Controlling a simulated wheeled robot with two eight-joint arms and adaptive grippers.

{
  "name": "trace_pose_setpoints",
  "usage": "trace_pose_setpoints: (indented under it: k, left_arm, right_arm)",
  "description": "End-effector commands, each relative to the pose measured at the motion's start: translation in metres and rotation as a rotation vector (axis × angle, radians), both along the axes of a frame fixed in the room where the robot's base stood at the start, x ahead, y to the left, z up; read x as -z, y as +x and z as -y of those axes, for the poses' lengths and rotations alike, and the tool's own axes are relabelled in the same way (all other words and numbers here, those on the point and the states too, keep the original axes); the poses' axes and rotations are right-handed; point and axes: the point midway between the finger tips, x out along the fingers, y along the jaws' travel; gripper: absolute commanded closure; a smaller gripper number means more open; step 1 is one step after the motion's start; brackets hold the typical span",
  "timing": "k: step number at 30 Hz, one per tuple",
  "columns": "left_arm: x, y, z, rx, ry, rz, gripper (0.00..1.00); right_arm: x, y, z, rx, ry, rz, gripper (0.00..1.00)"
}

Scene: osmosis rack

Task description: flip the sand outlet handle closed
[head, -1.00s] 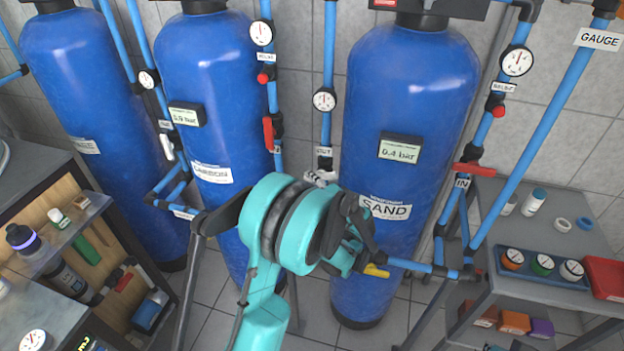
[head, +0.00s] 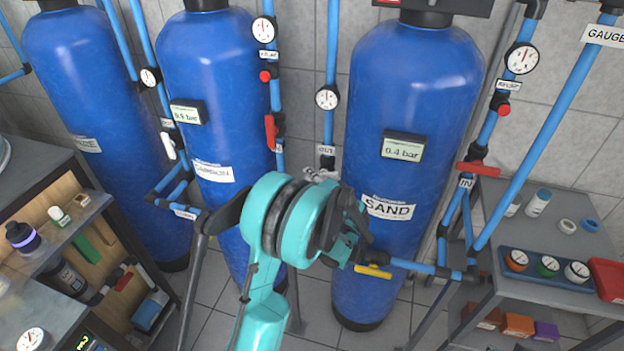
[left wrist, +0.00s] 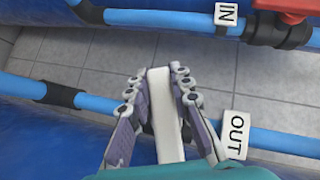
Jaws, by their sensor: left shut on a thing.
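The white outlet handle (left wrist: 163,112) is on the blue pipe with the OUT tag (left wrist: 234,135), beside the sand tank (head: 420,90). In the left wrist view the lever appears crosswise to the pipe. My left gripper (left wrist: 158,82) is shut on it, with a finger along each side. In the head view the OUT tag (head: 326,150) shows just above my left wrist. My left wrist and forearm hide the fingers' grip and most of the handle there. My right gripper is not in view.
A red inlet handle (head: 478,168) and IN tag (head: 465,182) are right of the sand tank. A yellow handle (head: 373,271) is close to my left wrist. Blue pipes run close by.

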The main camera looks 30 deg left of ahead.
Motion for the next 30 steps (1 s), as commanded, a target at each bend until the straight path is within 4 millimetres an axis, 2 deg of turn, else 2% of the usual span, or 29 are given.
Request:
trace_pose_setpoints:
  k: [3, 9, 21, 22, 24, 30]
  left_arm:
    - [0.003, 0.000, -0.001, 0.001, 0.116, -0.026, 1.00]
    - [-0.006, 0.000, -0.003, 0.000, 0.312, -0.074, 1.00]
    - [-0.013, -0.001, -0.002, -0.001, 0.368, -0.088, 1.00]
    - [-0.013, 0.000, -0.002, -0.001, 0.368, -0.088, 0.71]
    - [-0.013, 0.000, -0.002, -0.001, 0.368, -0.088, 0.58]
    - [-0.013, 0.000, -0.002, 0.000, 0.367, -0.087, 0.58]
  right_arm:
    - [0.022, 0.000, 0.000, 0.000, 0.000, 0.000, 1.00]
    - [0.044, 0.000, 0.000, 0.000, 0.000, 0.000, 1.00]
    - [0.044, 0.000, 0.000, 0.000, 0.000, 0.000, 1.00]
    - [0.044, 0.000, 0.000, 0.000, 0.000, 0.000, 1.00]
    - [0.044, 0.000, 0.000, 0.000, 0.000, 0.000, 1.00]
    - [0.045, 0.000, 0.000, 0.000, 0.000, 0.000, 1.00]
